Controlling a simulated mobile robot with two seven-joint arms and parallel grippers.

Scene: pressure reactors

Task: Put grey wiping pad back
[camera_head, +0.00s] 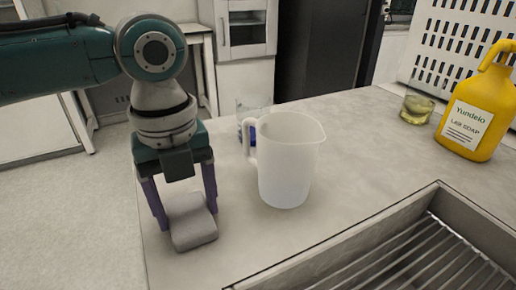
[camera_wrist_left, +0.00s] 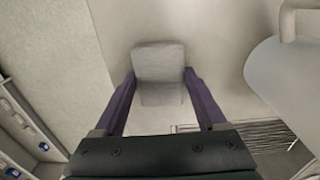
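The grey wiping pad (camera_head: 194,226) is a small rounded block at the left edge of the counter (camera_head: 358,140). My left gripper (camera_head: 187,219) points down over it, with its purple fingers wide apart on either side of it. In the left wrist view the pad (camera_wrist_left: 159,62) lies between the fingertips (camera_wrist_left: 160,73), which look close to or against its sides. I cannot tell whether they press on it, or whether the pad rests on the counter. My right gripper is not in view.
A translucent pitcher (camera_head: 288,165) stands just right of the pad, with a glass (camera_head: 254,104) behind it. A sink (camera_head: 420,262) with a metal rack is at front right. A yellow soap bottle (camera_head: 474,118) and a small beaker (camera_head: 417,106) stand at back right.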

